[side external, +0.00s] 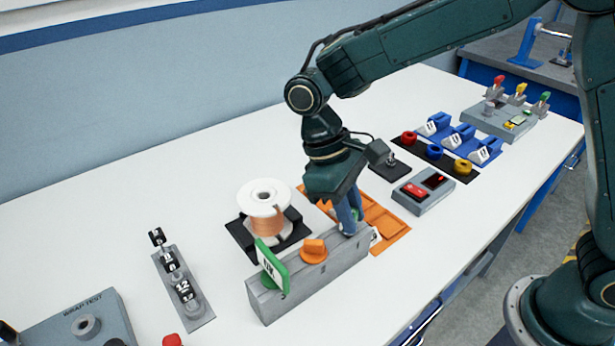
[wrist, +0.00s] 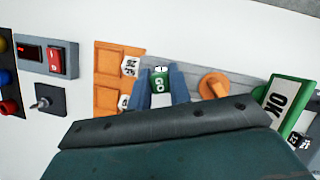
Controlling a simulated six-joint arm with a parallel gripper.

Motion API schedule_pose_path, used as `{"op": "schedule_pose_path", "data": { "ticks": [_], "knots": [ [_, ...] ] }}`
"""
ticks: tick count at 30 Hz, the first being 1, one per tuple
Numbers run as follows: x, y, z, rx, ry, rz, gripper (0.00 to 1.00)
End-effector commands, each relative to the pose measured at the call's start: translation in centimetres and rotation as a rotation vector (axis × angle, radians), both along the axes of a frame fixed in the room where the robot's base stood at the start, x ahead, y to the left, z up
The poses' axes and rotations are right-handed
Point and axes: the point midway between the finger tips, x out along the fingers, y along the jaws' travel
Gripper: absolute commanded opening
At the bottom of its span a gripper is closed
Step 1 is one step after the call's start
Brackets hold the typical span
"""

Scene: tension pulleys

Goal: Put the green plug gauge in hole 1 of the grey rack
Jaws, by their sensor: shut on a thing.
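The green plug gauge (wrist: 160,83), marked GO, sits between the fingers of my gripper (wrist: 161,78) in the wrist view. In the side view my gripper (side external: 348,226) points down at the right end of the grey rack (side external: 318,281), its fingertips at the rack's top. Only a sliver of green shows beside the fingers there. A white label (wrist: 161,68) lies just beyond the gauge in the wrist view. The gauge's lower end and the hole are hidden, so I cannot tell whether it is inside the hole.
An orange knobbed piece (side external: 313,250) stands on the rack's middle, and a green OK plate (side external: 271,267) at its left end. An orange tray (side external: 388,222) lies close behind the rack's right end. A copper wire spool (side external: 264,212) stands behind. Clear table lies in front.

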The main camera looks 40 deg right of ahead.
Motion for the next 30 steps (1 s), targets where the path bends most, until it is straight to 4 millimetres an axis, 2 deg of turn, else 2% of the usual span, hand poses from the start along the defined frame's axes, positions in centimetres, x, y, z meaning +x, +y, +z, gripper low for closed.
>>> {"op": "schedule_pose_path", "data": {
  "ticks": [23, 24, 27, 30],
  "knots": [
    [-0.03, -0.02, -0.71, 0.0, 0.001, 0.0, 0.0],
    [-0.03, -0.02, -0.72, -0.001, 0.002, 0.0, 0.27],
    [-0.03, -0.02, -0.68, 0.0, 0.001, 0.0, 0.45],
    [-0.02, -0.02, -0.64, 0.0, 0.001, 0.0, 0.45]
  ]
}}
